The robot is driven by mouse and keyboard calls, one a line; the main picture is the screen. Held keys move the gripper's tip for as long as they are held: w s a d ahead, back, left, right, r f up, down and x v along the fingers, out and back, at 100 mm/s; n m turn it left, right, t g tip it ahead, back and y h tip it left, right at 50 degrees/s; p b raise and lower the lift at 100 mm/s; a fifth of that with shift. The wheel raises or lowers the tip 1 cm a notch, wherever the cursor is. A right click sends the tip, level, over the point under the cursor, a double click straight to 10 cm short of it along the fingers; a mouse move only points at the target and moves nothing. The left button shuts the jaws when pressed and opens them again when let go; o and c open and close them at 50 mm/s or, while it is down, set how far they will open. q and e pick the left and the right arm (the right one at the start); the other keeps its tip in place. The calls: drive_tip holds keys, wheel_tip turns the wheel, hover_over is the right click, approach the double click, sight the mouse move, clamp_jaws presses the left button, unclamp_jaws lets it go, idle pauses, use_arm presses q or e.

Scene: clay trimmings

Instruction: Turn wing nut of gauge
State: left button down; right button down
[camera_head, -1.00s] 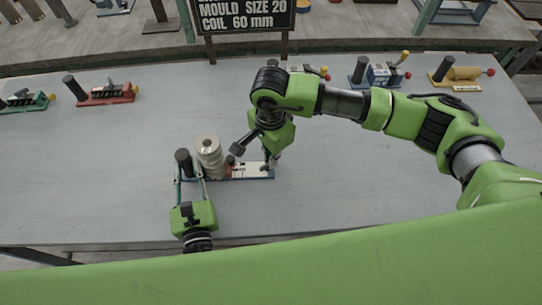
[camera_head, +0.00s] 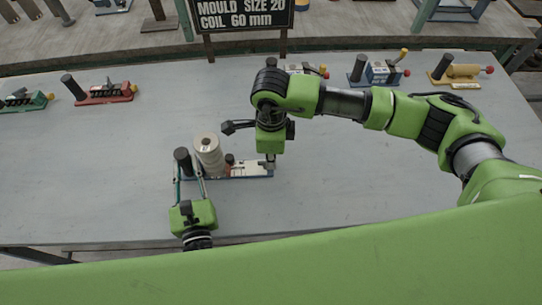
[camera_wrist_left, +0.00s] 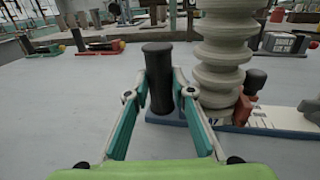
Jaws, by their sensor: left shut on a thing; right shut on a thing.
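The gauge has a narrow blue base with a pale scale plate (camera_head: 252,170) and lies near the front of the table. A black upright post (camera_head: 183,158) stands at its left end, with a ribbed beige stack (camera_head: 208,155) beside it. My left gripper (camera_head: 187,166) is shut around the black post, which also shows between the fingers in the left wrist view (camera_wrist_left: 158,85). A small red block with a black knob (camera_wrist_left: 247,95) stands right of the stack. My right gripper (camera_head: 271,160) points down at the gauge's right end, shut on the wing nut, which its fingers hide.
Other gauges stand along the back of the table: a red one (camera_head: 105,95), a blue one (camera_head: 380,75) and a yellow one (camera_head: 460,73). A black sign (camera_head: 243,14) stands behind. The grey table (camera_head: 380,180) is clear right of the gauge.

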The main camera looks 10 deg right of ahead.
drive_tip(key=m, duration=0.3)
drive_tip(key=shift+s+a+m, duration=0.1)
drive_tip(key=shift+s+m, duration=0.05)
drive_tip(key=shift+m, duration=0.15)
drive_tip(key=m, duration=0.3)
drive_tip(key=shift+s+a+m, duration=0.15)
drive_tip(key=shift+m, duration=0.15)
drive_tip(key=m, duration=0.6)
drive_tip(key=shift+s+a+r+m, duration=0.1)
drive_tip(key=shift+a+m, duration=0.2)
drive_tip(key=c, duration=2.2)
unclamp_jaws()
